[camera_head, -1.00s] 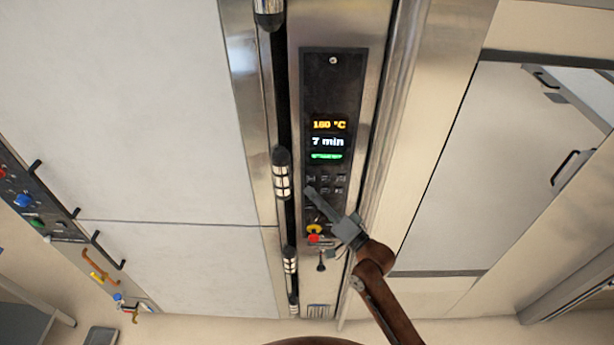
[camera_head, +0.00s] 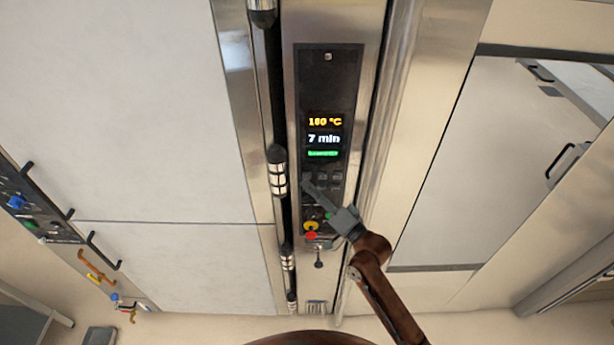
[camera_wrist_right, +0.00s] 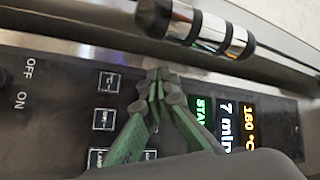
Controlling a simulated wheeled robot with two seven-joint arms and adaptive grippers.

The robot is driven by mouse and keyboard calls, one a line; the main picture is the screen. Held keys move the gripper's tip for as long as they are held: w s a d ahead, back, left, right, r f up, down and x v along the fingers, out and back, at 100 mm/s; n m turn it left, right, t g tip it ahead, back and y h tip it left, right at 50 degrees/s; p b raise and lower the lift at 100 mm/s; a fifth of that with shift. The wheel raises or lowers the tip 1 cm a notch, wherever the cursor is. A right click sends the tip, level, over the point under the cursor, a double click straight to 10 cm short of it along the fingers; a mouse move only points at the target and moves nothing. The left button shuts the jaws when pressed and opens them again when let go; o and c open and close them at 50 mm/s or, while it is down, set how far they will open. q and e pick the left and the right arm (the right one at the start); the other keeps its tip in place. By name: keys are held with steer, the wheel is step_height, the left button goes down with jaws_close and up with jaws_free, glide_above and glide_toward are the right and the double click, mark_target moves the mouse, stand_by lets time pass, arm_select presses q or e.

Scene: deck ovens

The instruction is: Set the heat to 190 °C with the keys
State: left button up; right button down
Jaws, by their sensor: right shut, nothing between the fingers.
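The black control panel (camera_head: 329,80) is upright on the steel oven front. Its display (camera_head: 324,138) shows an orange temperature of 160 or 180 °C, the middle digit being unclear, with white "7 min" and a green bar below. In the right wrist view the orange temperature (camera_wrist_right: 249,126) reads more like 160. Small dark keys (camera_head: 322,177) sit under the display; several keys (camera_wrist_right: 108,82) show in the wrist view, some hidden by my fingers. My right gripper (camera_head: 307,182) is shut and empty, fingertips at the upper left of the keys. Contact cannot be told. My left gripper is out of view.
A vertical handle bar with dark and chrome grips (camera_head: 278,171) runs close along the panel's left. A yellow and red knob (camera_head: 311,228) sits below the keys. ON and OFF markings (camera_wrist_right: 25,82) show in the wrist view. A large pale door (camera_head: 130,120) fills the left.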

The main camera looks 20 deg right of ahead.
steer(key=shift+w, duration=0.1)
stand_by(0.6)
steer(key=shift+w+d, duration=0.1)
steer(key=shift+w, duration=0.25)
steer(key=shift+w+d, duration=0.1)
steer(key=shift+w, duration=0.25)
stand_by(0.6)
stand_by(0.3)
steer(key=shift+s+a+p, duration=0.2)
steer(key=shift+s+p, duration=0.4)
steer(key=shift+s, duration=0.2)
